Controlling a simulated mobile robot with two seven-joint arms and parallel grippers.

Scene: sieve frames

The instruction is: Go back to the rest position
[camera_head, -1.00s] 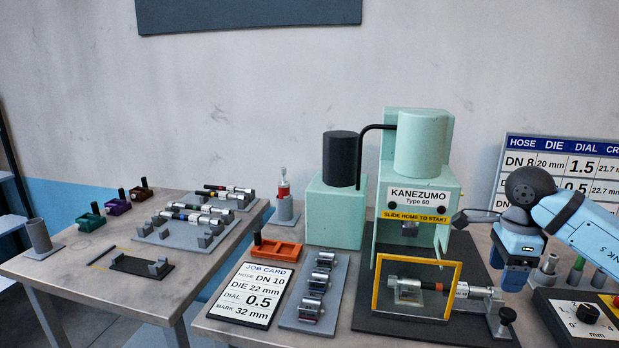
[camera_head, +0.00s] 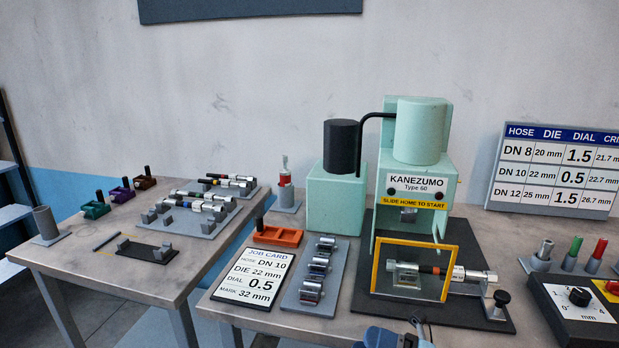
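My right gripper (camera_head: 398,337) is at the bottom edge of the head view, in front of the right table. Only its blue and dark top part shows; the fingers are cut off or too small to read. My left gripper is not in view. The mint-green press (camera_head: 416,150) stands on the right table with its yellow-framed guard (camera_head: 413,245) at the front. A hose with a silver fitting (camera_head: 470,275) lies behind and through the guard, its right end by a grey bracket with a black knob (camera_head: 501,299).
The job card (camera_head: 253,277), die rack (camera_head: 318,272) and orange holder (camera_head: 278,236) sit left of the press. A dial box (camera_head: 580,310) and several coloured pegs (camera_head: 575,252) are at right. A left table (camera_head: 70,255) holds hose racks; a floor gap separates the tables.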

